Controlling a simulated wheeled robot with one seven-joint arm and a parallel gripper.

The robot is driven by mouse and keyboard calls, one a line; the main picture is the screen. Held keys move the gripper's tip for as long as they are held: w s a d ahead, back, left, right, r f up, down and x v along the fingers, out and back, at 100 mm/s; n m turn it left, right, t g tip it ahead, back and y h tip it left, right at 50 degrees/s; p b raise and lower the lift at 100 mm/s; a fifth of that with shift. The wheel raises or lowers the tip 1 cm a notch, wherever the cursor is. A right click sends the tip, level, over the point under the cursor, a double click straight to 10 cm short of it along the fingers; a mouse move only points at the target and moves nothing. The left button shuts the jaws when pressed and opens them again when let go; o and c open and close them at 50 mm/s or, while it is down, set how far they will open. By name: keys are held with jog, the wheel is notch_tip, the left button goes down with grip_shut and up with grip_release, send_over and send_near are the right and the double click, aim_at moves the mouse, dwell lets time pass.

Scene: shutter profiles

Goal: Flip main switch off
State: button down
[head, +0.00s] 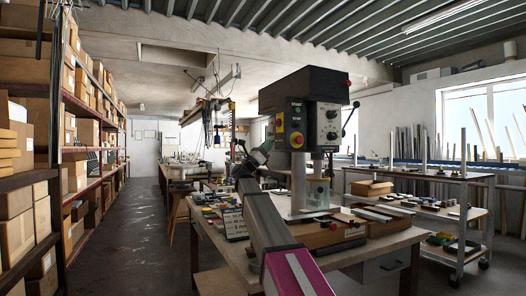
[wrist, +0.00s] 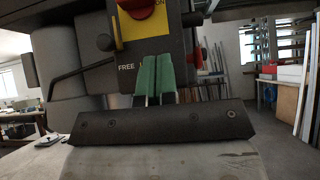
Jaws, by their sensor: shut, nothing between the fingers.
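The machine is a dark drill press (head: 305,90) on the workbench. My gripper (head: 266,146) is beside the machine's left side in the head view. In the wrist view its green fingers (wrist: 156,62) are together, empty, below the red knob; contact cannot be judged.
The workbench (head: 240,248) carries small parts and boxes around the machine's base. A lever handle (head: 350,118) sticks out on the machine's right. Shelves with cardboard boxes (head: 15,200) line the left; the aisle floor (head: 135,225) is clear. A trolley (head: 462,220) stands right.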

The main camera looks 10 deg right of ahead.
aim_at(279, 123)
jog(key=x, duration=0.5)
jog(key=shift+r, duration=0.1)
jog(key=shift+a+r, duration=0.15)
jog(key=shift+r, duration=1.65)
